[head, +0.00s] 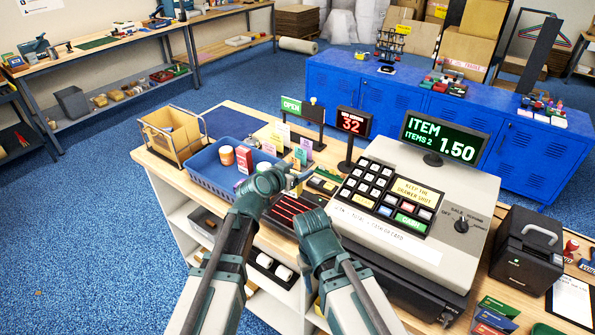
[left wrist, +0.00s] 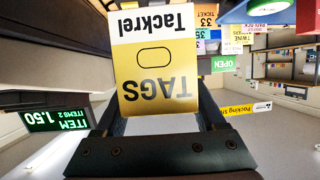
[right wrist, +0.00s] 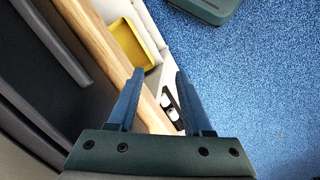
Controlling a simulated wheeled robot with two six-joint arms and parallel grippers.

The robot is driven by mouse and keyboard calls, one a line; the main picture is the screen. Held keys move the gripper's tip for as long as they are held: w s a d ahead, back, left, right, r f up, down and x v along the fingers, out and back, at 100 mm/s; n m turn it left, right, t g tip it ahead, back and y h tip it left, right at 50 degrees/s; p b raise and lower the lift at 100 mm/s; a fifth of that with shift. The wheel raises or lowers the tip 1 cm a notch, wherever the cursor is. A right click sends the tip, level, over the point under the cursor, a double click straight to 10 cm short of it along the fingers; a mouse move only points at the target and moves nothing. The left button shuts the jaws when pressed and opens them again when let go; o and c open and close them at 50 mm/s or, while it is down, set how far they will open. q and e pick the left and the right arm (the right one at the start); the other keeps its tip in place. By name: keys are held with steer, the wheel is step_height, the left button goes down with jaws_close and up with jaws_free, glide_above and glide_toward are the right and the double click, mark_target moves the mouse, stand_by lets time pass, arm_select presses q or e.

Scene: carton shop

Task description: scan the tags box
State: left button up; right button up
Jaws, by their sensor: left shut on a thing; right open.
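The tags box (left wrist: 155,65), yellow and white with upside-down TAGS and Tackrel lettering, fills the middle of the left wrist view. My left gripper (head: 300,178) is shut on it, with a finger at each side. In the head view the gripper is above the counter, near the dark scanner plate with red lines (head: 288,210); I cannot clearly make out the box there. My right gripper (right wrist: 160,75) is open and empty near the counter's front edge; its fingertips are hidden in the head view. The register display (head: 445,138) reads ITEM 1.50, ITEMS 2.
A blue basket (head: 207,170) with several goods stands left of the scanner plate, beside a wire-framed tan bin (head: 170,133). The cash register (head: 415,205) takes up the right of the counter. A small red-lettered display (head: 353,122) stands behind. Shelves lie below the front edge.

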step_height(320, 180, up, 9)
steer(key=p, duration=0.7)
steer(key=shift+r+p, duration=0.15)
steer(key=shift+p, duration=0.25)
